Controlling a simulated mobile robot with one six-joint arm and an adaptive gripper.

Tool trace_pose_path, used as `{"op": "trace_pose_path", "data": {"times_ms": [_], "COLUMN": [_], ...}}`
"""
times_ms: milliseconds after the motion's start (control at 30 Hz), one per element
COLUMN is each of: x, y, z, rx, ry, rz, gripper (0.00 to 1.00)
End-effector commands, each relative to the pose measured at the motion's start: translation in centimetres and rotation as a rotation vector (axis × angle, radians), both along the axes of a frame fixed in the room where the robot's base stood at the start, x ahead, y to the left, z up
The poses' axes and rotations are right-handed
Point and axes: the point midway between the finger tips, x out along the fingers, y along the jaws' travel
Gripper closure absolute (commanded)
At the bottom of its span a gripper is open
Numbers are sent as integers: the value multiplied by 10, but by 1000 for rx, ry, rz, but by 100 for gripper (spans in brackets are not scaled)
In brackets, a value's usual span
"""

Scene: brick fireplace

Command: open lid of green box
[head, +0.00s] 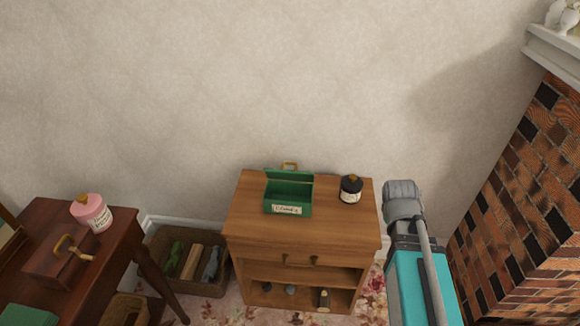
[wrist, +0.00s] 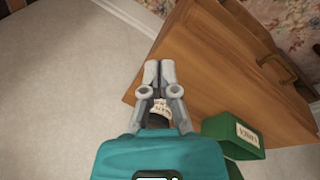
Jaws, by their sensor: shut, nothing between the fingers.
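The green box (head: 288,199) sits on the top of a wooden cabinet, left of its middle, with a pale label on its front. Its lid (head: 289,174) is raised along the back edge, with a brass-coloured handle (head: 289,165) above it, and the dark inside shows. In the wrist view the box (wrist: 243,135) is at the lower right, partly cut off by my teal wrist. My gripper (wrist: 160,68) is shut and empty, its fingers together, apart from the box. I cannot make out its fingers in the head view.
A black jar (head: 350,189) stands right of the box; it shows partly behind my gripper in the wrist view (wrist: 159,112). The wooden cabinet top (head: 257,219) is clear around them. A dark table (head: 117,219) with a pink jar (head: 91,213) is left; a brick fireplace (head: 530,190) is right.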

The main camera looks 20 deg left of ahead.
Motion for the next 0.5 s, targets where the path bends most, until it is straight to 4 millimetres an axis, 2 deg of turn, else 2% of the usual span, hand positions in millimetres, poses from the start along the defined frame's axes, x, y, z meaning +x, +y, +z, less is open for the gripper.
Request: {"op": "trace_pose_path", "data": {"times_ms": [33,200,500], "x": [7,27,48], "y": [15,59,151], "z": [4,15,40], "rx": [-36,-181,-497], "ry": [-20,-88,-198], "rz": [104,469,1095], "gripper": [100,100,100]}}
